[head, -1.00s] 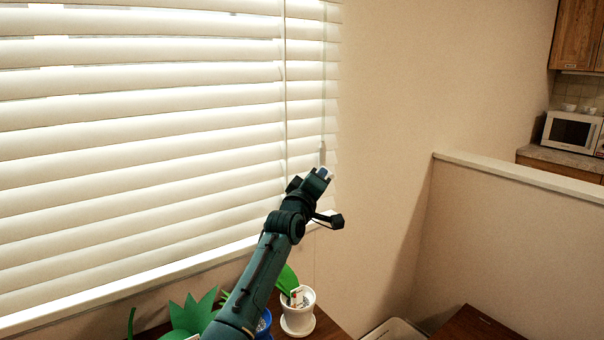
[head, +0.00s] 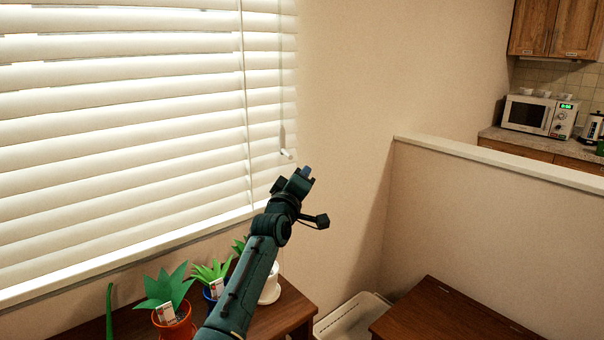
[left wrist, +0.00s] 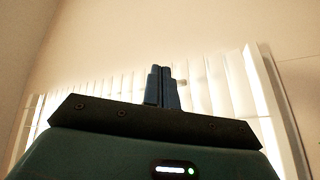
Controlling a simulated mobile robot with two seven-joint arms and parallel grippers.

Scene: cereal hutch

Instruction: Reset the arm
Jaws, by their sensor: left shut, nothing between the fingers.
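My left arm comes up from the bottom of the head view, raised in front of the wall beside the window. Its left gripper (head: 305,172) points upward, shut and empty, near the lower right corner of the blinds. In the left wrist view the two fingers of the left gripper (left wrist: 161,70) are together with nothing between them, and the blinds (left wrist: 215,85) show behind them. My right gripper does not show in either view.
Window blinds (head: 120,130) fill the left side. Below, a wooden table (head: 290,312) holds several potted plants, including an orange pot (head: 176,328) and a white pot (head: 270,288). A half wall (head: 480,220) and a brown wooden surface (head: 450,312) lie right. A microwave (head: 535,115) stands far back.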

